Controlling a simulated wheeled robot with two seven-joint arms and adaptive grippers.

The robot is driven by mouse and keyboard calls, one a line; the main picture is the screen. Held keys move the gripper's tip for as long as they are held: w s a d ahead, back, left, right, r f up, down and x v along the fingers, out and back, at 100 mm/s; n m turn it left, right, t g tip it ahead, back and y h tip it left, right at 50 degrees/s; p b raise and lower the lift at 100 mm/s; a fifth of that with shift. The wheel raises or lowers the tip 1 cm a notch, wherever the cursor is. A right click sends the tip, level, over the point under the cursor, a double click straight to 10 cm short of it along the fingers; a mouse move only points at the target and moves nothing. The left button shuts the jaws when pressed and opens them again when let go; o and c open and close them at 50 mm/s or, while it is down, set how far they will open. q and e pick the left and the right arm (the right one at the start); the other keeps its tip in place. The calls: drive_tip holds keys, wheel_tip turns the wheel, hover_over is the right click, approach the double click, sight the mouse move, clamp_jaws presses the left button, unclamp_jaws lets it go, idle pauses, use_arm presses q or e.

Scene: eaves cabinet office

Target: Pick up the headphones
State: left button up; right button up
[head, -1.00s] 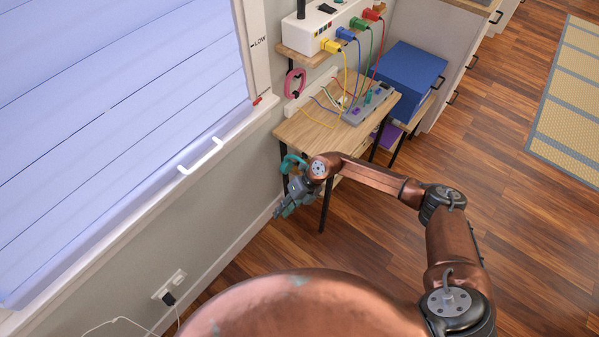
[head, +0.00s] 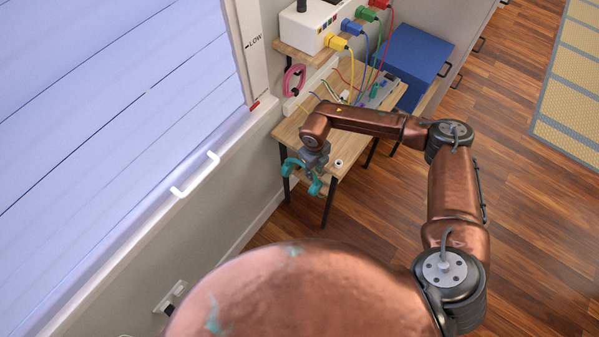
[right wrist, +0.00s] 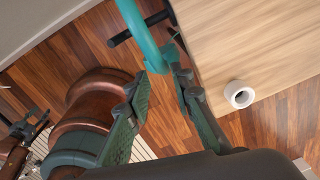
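The teal headphones (head: 290,165) hang at the near left end of the wooden table, below its top. In the right wrist view their curved teal band (right wrist: 141,38) comes down from the top edge and reaches the space just ahead of my fingertips. My right gripper (head: 308,174) is beside the headphones and partly overlaps them in the head view. In the right wrist view this gripper (right wrist: 164,82) is open, with a gap between its two green fingers. I cannot tell whether either finger touches the band.
The table top (head: 291,130) is close beside the gripper, with a white roll (right wrist: 240,94) near its edge. A table leg (head: 329,200) stands just below. Coloured cables, a pink coil (head: 294,80) and a blue box (head: 413,65) are farther back. Wooden floor is open at right.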

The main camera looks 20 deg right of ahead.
sight(315, 175)
drive_tip(key=f, duration=0.2)
drive_tip(key=shift+d+f, duration=0.2)
drive_tip(key=shift+f, duration=0.1)
wheel_tip(315, 175, down, 2)
drive_tip(key=shift+w+f+b, duration=0.1)
drive_tip(key=shift+f+b, duration=0.1)
drive_tip(key=shift+b, duration=0.1)
drive_tip(key=shift+f, duration=0.35)
clamp_jaws()
use_arm(q)
drive_tip(key=shift+s+f, duration=0.15)
drive_tip(key=shift+s, duration=0.35)
drive_tip(key=shift+s+f, duration=0.15)
drive_tip(key=shift+s, duration=0.35)
drive_tip(key=shift+w, duration=0.2)
drive_tip(key=shift+w, duration=0.3)
use_arm(e)
drive_tip(key=shift+r, duration=0.1)
